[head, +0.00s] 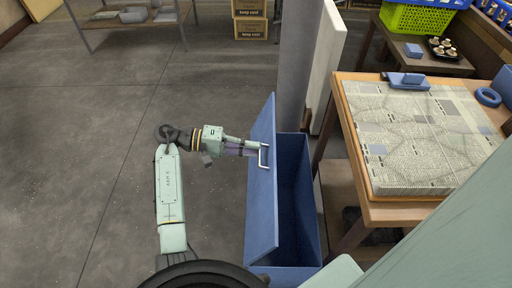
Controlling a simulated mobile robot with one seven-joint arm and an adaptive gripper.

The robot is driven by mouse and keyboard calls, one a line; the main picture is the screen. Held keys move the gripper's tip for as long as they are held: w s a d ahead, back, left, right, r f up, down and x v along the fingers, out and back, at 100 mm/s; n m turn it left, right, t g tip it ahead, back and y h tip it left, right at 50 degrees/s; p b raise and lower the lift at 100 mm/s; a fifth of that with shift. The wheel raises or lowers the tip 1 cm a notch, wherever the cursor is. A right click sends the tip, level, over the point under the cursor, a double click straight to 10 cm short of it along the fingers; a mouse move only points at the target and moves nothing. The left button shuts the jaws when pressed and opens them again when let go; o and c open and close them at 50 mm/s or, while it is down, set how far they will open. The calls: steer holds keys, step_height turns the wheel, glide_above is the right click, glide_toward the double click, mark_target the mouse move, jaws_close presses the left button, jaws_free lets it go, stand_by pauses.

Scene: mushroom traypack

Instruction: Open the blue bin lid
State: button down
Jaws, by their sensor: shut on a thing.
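The blue bin (307,222) stands on the floor in the middle of the head view, and its dark inside shows. Its blue lid (263,205) is raised and stands near upright along the bin's left side. A metal handle (266,156) sits on the lid's outer face. My gripper (260,151) is at the lid from the left and is shut on the handle. The fingertips are small in this view, so the exact grip is hard to see.
A wooden table with a patterned board (419,130) stands right of the bin. A white panel (327,65) and grey post rise behind the bin. A green crate (413,18) and a tray of mushrooms (441,46) are at back right. The floor (90,160) at left is clear.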

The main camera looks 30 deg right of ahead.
steer(key=w+a+f+g+h+b, duration=0.1)
steer(key=w+a+g+h+b, duration=0.1)
steer(key=a, duration=0.3)
steer(key=shift+w+f+h+b, duration=0.15)
steer(key=shift+w+h+b, duration=0.4)
steer(key=shift+w, duration=0.2)
steer(key=c, duration=2.4)
jaws_free()
steer(key=shift+w+a+h, duration=0.2)
steer(key=shift+a+h, duration=0.05)
steer(key=shift+a, duration=0.05)
steer(key=c, duration=1.7)
jaws_free()
steer(key=v, duration=1.2)
steer(key=shift+d, duration=0.1)
